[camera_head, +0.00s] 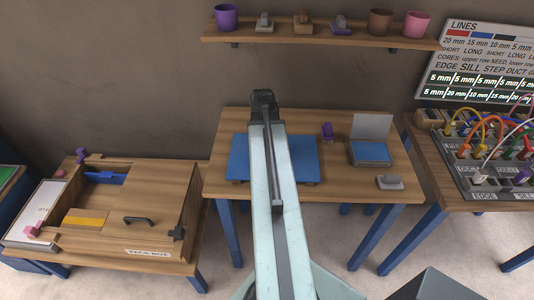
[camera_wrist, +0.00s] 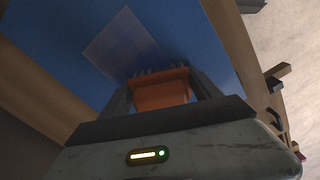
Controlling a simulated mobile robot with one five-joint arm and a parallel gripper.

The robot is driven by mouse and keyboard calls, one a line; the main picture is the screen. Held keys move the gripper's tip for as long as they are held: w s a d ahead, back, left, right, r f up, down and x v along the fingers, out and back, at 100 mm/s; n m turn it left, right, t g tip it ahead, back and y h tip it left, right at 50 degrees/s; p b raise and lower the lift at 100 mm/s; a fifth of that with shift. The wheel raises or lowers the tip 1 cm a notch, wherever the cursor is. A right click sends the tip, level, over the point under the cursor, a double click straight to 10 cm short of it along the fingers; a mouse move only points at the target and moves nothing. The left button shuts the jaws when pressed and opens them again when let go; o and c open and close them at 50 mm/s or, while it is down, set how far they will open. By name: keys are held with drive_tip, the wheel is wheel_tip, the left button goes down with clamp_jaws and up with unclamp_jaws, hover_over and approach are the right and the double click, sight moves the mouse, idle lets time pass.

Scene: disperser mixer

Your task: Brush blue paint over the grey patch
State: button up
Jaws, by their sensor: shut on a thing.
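My gripper (camera_wrist: 162,95) is shut on an orange-brown brush (camera_wrist: 162,90) in the wrist view. The brush's dark bristles point at the blue board; whether they touch it I cannot tell. The grey patch (camera_wrist: 122,42) is a paler, bluish-grey rectangle on the blue board (camera_wrist: 200,30), just beyond the bristles and to the left. In the head view the blue board (camera_head: 306,160) lies on the middle table, and my arm hides its centre, the patch and the brush. A tray of blue paint (camera_head: 370,153) with a raised grey back stands right of the board.
A small purple object (camera_head: 327,130) stands behind the board's right side, and a grey block (camera_head: 390,182) lies at the table's right front. A wooden box (camera_head: 165,205) is at left, a wired panel (camera_head: 490,160) at right. A shelf (camera_head: 335,37) with pots hangs above.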

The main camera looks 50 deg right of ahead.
drive_tip(key=shift+w+a, duration=0.7)
drive_tip(key=shift+w, duration=0.3)
drive_tip(key=shift+r, duration=0.1)
wheel_tip(320, 180, up, 6)
drive_tip(key=p, duration=0.6)
wheel_tip(320, 180, up, 3)
drive_tip(key=p, duration=0.3)
drive_tip(key=shift+r, duration=0.1)
